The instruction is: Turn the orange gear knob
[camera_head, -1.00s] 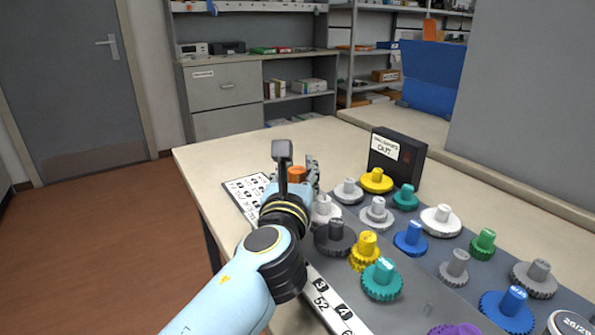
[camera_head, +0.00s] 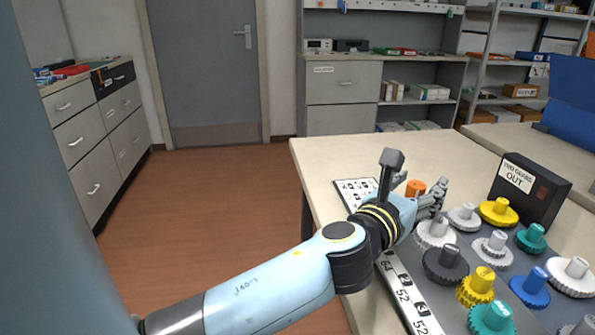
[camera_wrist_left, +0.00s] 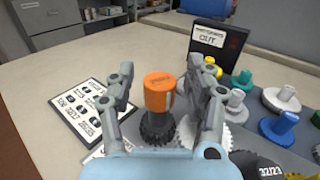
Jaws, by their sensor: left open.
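The orange gear knob (camera_wrist_left: 159,92) stands upright on a dark toothed gear (camera_wrist_left: 157,127) in the left wrist view. It is between the two open fingers of my left gripper (camera_wrist_left: 163,97), with visible gaps on both sides. In the head view only the top of the orange knob (camera_head: 415,188) shows, past my left gripper (camera_head: 419,190); its gear is hidden behind my wrist. My right gripper is not in view.
Several gears in white, yellow, teal, blue and grey crowd the board right of the knob, with a white gear (camera_head: 436,232) close by. A black box (camera_head: 530,190) stands behind them. A printed sheet (camera_wrist_left: 84,106) lies left of the knob.

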